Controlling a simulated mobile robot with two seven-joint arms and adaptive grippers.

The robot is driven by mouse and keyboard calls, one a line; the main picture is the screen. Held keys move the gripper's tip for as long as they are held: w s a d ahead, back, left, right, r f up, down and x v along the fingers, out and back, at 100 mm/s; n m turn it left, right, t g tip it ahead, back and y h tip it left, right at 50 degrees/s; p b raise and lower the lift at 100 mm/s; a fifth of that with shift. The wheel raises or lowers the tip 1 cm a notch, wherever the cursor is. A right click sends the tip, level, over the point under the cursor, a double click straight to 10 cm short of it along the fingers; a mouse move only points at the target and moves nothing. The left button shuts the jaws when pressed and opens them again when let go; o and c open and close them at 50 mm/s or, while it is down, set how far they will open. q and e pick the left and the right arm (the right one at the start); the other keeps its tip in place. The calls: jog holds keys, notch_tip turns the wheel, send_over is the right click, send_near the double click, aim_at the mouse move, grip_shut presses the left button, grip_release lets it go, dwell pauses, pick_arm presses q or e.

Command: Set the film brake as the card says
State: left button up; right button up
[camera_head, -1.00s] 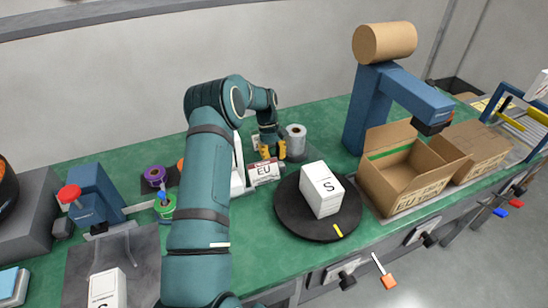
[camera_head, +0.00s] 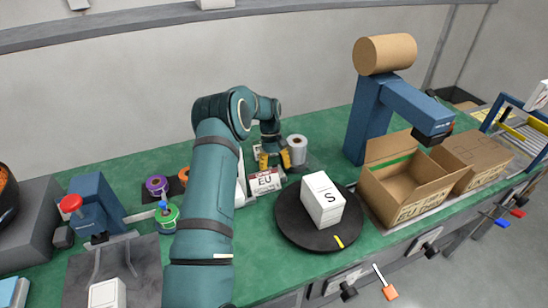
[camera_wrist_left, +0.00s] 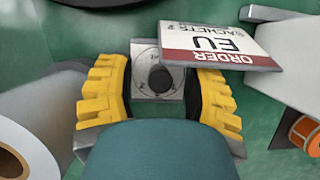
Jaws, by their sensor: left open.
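The order card (camera_head: 264,181) stands beside the turntable; it is white with a dark red band and reads EU. It also shows at the top of the left wrist view (camera_wrist_left: 222,45), reading ORDER, EU and SACHETS. My left gripper (camera_head: 274,160) is open just behind the card, yellow fingers pointing down. In the left wrist view, a dark round knob on a pale marked plate, seemingly the film brake (camera_wrist_left: 160,78), lies between its fingers (camera_wrist_left: 158,97). I cannot tell whether they touch it; the dial's setting is too small to read. My right gripper is out of view.
A white film roll (camera_head: 297,146) stands close right of the gripper. A white box marked S (camera_head: 323,200) sits on the dark turntable (camera_head: 300,235). An open carton (camera_head: 405,190) and a blue taper (camera_head: 375,115) are at right.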

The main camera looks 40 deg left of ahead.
pick_arm(q)
jog(key=v, duration=1.1)
jog(key=shift+r, duration=0.35)
